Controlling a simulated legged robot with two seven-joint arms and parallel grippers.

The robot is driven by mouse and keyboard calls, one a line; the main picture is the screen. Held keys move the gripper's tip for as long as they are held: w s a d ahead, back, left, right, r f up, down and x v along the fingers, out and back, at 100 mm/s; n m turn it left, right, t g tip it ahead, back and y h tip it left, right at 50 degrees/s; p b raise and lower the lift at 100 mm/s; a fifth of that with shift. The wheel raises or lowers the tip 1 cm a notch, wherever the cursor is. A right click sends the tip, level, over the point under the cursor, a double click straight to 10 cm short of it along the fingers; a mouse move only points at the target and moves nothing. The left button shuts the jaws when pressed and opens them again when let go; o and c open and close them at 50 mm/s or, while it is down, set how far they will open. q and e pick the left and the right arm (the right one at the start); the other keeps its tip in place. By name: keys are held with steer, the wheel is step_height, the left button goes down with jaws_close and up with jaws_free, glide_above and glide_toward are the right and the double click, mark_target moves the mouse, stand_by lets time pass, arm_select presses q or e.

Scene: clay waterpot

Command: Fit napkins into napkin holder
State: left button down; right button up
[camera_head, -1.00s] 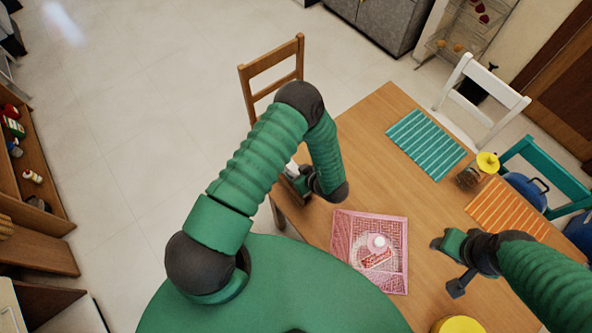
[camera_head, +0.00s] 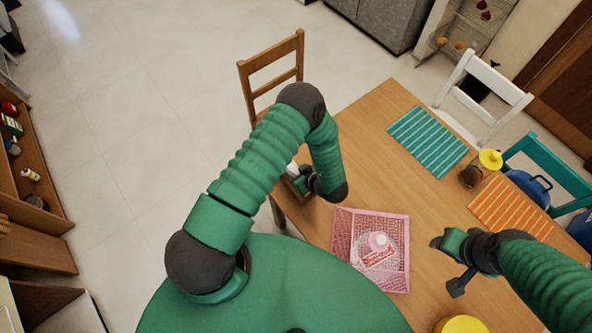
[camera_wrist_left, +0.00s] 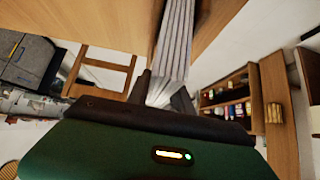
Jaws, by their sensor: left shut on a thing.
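In the left wrist view a stack of thin white napkins (camera_wrist_left: 175,45) stands on edge between my left gripper's dark fingers (camera_wrist_left: 168,88). My left gripper is shut on it. In the head view my left gripper (camera_head: 298,180) is at the table's left edge, largely hidden by my own arm, with a bit of white (camera_head: 292,168) showing beside it. A small brown wooden piece (camera_head: 301,186) shows there; I cannot tell whether it is the napkin holder. My right gripper (camera_head: 447,267) is over the table's right part, its fingers apart and empty.
A pink basket (camera_head: 341,235) with a pink-capped bottle (camera_head: 377,250) sits on the wooden table (camera_head: 400,185). A wooden chair (camera_head: 271,62) stands beyond the left edge.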

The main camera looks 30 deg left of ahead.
arm_select(q)
steer(key=shift+f+b, duration=0.55)
steer(key=shift+f, duration=0.25)
steer(key=c, duration=1.1)
jaws_free()
steer(key=shift+o, duration=0.2)
steer(key=shift+d, duration=0.1)
steer(key=b+v, duration=0.2)
steer(key=v, duration=1.4)
steer(key=shift+d+r, duration=0.2)
steer(key=shift+r, duration=0.1)
